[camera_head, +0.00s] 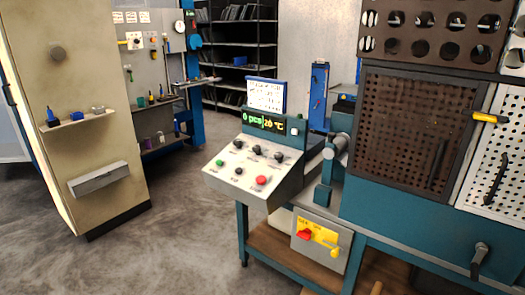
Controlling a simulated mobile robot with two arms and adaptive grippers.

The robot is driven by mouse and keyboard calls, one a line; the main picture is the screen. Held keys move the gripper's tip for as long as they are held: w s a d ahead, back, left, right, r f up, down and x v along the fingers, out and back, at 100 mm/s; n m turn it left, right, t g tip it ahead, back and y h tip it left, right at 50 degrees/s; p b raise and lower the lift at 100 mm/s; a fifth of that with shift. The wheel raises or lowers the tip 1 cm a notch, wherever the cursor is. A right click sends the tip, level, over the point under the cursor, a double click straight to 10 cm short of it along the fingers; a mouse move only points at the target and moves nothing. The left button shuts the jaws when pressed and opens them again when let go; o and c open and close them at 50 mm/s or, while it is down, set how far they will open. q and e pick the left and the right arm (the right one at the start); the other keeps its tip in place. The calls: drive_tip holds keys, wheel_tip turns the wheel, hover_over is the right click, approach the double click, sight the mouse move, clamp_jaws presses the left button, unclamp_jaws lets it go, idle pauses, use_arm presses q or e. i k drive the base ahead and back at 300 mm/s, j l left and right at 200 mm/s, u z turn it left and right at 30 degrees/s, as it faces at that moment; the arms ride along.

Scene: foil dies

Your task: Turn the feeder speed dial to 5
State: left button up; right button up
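A grey sloped control panel (215,177) stands near the middle of the view. Three black knobs sit in its upper row: a left knob (238,144), a middle knob (257,149) and a right knob (279,155). Another black knob or button (238,171) is in the lower row, between a green button (220,163) and a red button (261,181). The labels are too small to read, so I cannot tell which is the feeder speed dial or its setting. The display (263,123) above reads "0 pcs" and "20 °C". Neither gripper is in view.
A teal machine bench (410,240) with a dark perforated guard (410,130) stands right of the panel. A yellow plate with a red switch (304,235) is below. A beige cabinet (110,150) stands left. Grey floor (170,250) is open between cabinet and bench.

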sight(237, 142)
drive_tip(key=i+j+z, duration=0.1)
drive_tip(key=i, duration=0.35)
drive_tip(key=i+j, duration=0.35)
drive_tip(key=i+j+z, duration=0.15)
drive_tip(key=i+j, duration=0.15)
drive_tip(key=i, duration=0.2)
